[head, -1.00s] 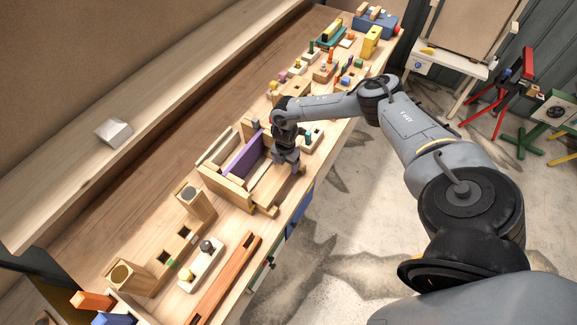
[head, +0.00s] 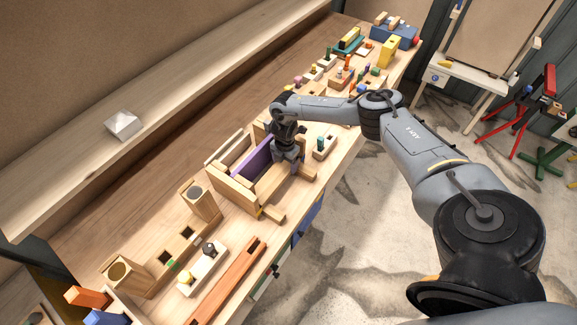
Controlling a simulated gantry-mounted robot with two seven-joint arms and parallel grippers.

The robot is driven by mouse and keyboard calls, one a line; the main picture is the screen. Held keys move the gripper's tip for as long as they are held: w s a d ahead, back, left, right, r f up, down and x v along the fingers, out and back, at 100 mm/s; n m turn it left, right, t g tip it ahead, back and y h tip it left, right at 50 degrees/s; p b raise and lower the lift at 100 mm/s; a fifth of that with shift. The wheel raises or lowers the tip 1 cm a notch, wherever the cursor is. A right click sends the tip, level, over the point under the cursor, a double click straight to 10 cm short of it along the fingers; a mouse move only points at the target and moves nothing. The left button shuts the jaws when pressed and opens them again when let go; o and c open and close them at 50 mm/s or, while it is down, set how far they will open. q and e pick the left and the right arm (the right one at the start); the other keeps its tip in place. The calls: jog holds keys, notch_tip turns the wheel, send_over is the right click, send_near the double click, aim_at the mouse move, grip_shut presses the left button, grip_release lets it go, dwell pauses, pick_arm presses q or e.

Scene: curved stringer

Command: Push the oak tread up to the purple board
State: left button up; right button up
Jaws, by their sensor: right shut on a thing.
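The purple board (head: 253,166) stands on edge inside a light wooden frame (head: 232,188) in the middle of the bench. The oak tread (head: 272,183) is a light wooden piece on the near, right side of the purple board, partly hidden by my gripper. My right gripper (head: 286,168) points down at it, close to the board's far end, and is shut on the oak tread. The fingertips are small and dark, and I cannot tell whether tread and board touch. My left gripper is not in view.
Wooden blocks with round holes (head: 200,199), a white pegged block (head: 203,268) and a reddish-brown bar (head: 229,281) lie toward the near end. More toys crowd the far end.

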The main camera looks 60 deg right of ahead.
jog(key=shift+w+f+b, duration=0.1)
jog(key=shift+w+b, duration=0.3)
jog(key=shift+w, duration=0.05)
jog(key=o, duration=1.3)
